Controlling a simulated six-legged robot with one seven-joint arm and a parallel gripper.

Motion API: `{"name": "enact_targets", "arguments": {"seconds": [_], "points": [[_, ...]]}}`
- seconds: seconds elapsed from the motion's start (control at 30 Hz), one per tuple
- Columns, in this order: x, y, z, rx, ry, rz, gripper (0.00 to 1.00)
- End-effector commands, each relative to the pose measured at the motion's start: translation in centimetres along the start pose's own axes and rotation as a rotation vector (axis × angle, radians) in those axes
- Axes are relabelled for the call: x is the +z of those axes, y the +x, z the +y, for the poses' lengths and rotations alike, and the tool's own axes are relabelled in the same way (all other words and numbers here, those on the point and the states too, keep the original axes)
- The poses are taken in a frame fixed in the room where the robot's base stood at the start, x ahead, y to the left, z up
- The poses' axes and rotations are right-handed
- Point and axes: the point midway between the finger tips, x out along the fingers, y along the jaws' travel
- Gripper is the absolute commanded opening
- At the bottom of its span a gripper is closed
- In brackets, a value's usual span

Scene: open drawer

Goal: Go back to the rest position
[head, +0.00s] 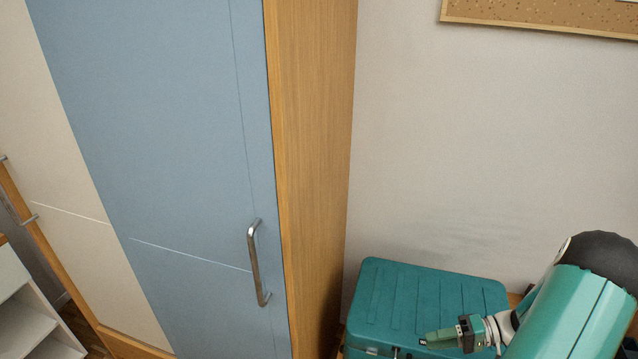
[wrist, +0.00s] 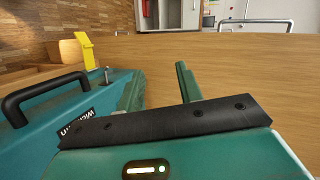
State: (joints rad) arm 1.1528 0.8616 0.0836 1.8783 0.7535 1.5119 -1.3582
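My gripper (head: 432,338) is at the lower right of the head view, at the end of my teal arm. It appears in front of or just above a teal case (head: 425,285); the exact gap between them cannot be told. In the wrist view, my gripper (wrist: 158,78) shows two green fingers standing apart with nothing between them, so it looks open and empty. The teal case with its black handle (wrist: 45,92) is close on the left of that view.
A tall cabinet with a blue door (head: 160,150) and a metal handle (head: 254,262) stands left of the case. A pale wall is behind, with a cork board (head: 545,15) at the top right. White shelves (head: 25,315) are at the lower left. A wood-grain surface (wrist: 230,70) fills much of the wrist view.

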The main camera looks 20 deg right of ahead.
Motion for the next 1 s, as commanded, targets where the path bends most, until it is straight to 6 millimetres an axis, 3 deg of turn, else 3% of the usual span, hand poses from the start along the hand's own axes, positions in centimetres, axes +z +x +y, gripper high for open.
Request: {"name": "enact_targets", "arguments": {"seconds": [0.1, 0.47, 0.77, 1.0], "points": [[-1.0, 1.6, -3.9, 0.125, 0.014, -0.122, 0.36], [-1.2, 6.4, -14.2, 0.523, 0.014, -0.336, 0.36], [0.6, 9.7, -21.8, 0.841, -0.076, -0.346, 0.36], [2.9, 11.8, -27.2, 1.037, -0.199, -0.250, 0.36]]}}
